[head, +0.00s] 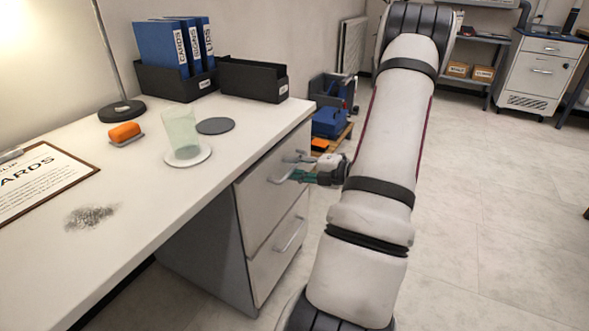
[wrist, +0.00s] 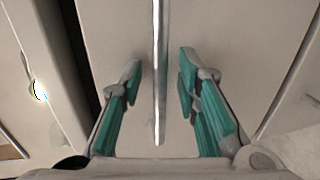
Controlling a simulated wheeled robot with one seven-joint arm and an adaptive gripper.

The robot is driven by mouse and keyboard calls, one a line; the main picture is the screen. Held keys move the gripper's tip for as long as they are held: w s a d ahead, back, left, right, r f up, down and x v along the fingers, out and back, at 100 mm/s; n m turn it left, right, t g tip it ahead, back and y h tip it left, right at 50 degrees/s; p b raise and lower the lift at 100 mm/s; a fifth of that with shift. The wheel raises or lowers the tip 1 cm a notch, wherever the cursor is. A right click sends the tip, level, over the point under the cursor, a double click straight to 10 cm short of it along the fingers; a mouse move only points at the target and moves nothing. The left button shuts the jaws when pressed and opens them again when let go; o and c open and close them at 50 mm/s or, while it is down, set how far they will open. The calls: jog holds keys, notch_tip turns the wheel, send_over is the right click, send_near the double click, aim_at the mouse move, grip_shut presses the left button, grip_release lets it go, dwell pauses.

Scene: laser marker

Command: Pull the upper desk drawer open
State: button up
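The upper desk drawer (head: 258,190) is a light grey front below the right end of the white desktop, and looks shut. Its bar handle (wrist: 159,85) runs up the middle of the wrist view, between the two teal-padded fingers of my gripper (wrist: 160,68). The fingers are open, one on each side of the bar, with a visible gap to it on both sides. In the head view, my gripper (head: 291,168) reaches the drawer front from the right and partly hides the handle.
A lower drawer (head: 275,255) with its own handle sits below. On the desktop (head: 150,210) stand a greenish cup (head: 180,130), an orange-topped block (head: 125,132), a lamp (head: 121,110) and dark file boxes (head: 252,80). A blue crate (head: 329,122) stands behind the desk. The floor at right is clear.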

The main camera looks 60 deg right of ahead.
jog(key=shift+c, duration=0.6)
grip_shut()
jog(key=shift+s, duration=0.1)
